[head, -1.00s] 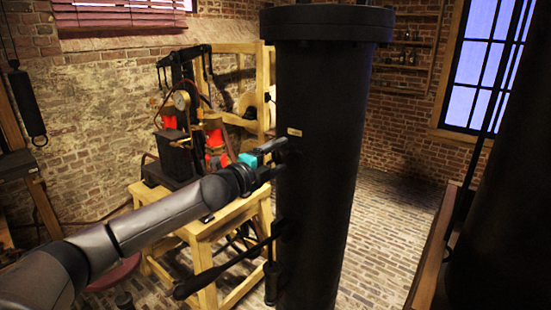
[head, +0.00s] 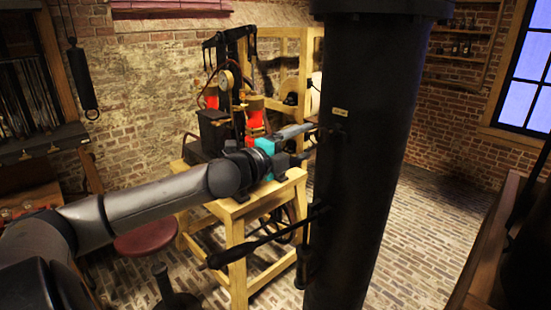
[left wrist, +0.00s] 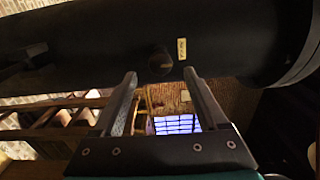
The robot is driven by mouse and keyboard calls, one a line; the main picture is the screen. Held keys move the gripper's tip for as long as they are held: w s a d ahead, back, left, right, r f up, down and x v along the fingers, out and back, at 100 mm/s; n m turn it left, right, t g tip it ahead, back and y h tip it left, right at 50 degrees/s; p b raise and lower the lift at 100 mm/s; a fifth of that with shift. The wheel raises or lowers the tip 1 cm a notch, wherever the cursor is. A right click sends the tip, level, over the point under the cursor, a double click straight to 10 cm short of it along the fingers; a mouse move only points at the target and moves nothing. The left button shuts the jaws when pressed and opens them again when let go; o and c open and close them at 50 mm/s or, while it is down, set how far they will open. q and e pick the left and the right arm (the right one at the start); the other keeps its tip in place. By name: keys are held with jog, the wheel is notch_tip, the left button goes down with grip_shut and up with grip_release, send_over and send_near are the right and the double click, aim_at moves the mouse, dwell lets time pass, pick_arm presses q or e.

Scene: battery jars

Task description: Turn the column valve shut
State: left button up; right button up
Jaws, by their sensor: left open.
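The black column (head: 365,190) stands upright right of centre in the head view and lies across the top of the left wrist view (left wrist: 80,55). A small dark round knob (left wrist: 158,60), likely the valve, sticks out of it beside a pale label (left wrist: 181,48). The label also shows in the head view (head: 340,112). My left gripper (head: 308,142) is open at the column's left side. In the left wrist view its fingertips (left wrist: 159,77) are on either side of the knob, just short of it or level with it; I cannot tell if they touch.
A long black-handled lever (head: 255,245) juts left from the column below my gripper. Behind stands a wooden table (head: 238,215) with apparatus (head: 215,130). A red stool (head: 150,238) stands on the left. Brick floor (head: 430,220) is clear right of the column.

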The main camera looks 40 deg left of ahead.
pick_arm(q)
jog(key=s+p, duration=0.1)
jog(key=s, duration=0.7)
jog(key=shift+a, duration=0.3)
dwell(0.8)
